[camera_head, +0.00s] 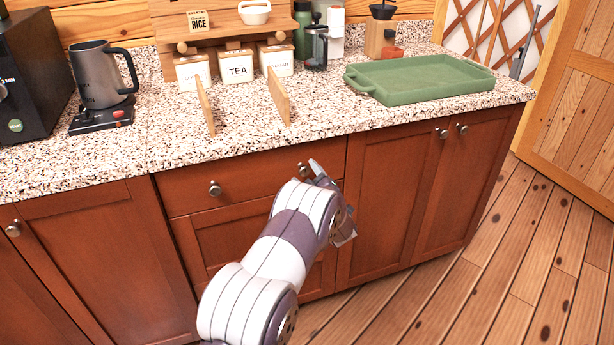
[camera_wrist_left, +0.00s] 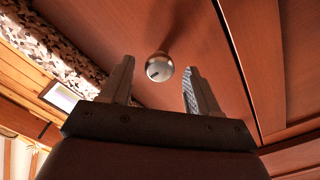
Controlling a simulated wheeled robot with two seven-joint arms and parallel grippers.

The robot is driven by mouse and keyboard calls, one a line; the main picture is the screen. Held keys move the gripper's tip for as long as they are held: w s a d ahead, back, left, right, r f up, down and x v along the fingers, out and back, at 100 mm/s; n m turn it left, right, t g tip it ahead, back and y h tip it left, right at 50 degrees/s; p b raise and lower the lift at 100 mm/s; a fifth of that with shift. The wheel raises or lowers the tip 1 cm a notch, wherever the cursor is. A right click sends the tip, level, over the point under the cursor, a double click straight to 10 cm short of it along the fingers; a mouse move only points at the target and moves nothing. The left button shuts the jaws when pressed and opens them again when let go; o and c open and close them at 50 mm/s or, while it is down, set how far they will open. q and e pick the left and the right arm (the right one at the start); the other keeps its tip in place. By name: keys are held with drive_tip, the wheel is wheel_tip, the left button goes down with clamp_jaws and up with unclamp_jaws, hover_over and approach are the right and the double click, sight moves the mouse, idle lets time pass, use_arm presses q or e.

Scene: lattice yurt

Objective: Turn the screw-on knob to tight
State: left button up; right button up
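A round metal knob (camera_wrist_left: 160,67) with a dark slot mark on its face sits on the reddish-brown drawer front in the left wrist view. It appears to be the right drawer knob (camera_head: 304,169) in the head view, just left of my left gripper. My left gripper (camera_wrist_left: 158,88) is open, its two fingers spread apart and empty. The knob shows beyond the gap between the fingertips, and no contact is visible. In the head view the left gripper (camera_head: 334,200) is in front of the cabinet, partly hidden by its own wrist. My right gripper is not in view.
A second drawer knob (camera_head: 215,188) is further left. The speckled countertop (camera_head: 240,140) overhangs above, with a green tray (camera_head: 420,80), tea canister (camera_head: 236,67), upright wooden boards (camera_head: 279,96) and kettle (camera_head: 98,75). The plank floor (camera_head: 500,270) to the right is clear.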

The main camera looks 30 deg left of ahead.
use_arm(q)
drive_tip(key=shift+d, duration=0.1)
drive_tip(key=p+v, duration=0.1)
drive_tip(key=v, duration=1.1)
drive_tip(key=shift+s+d, duration=0.2)
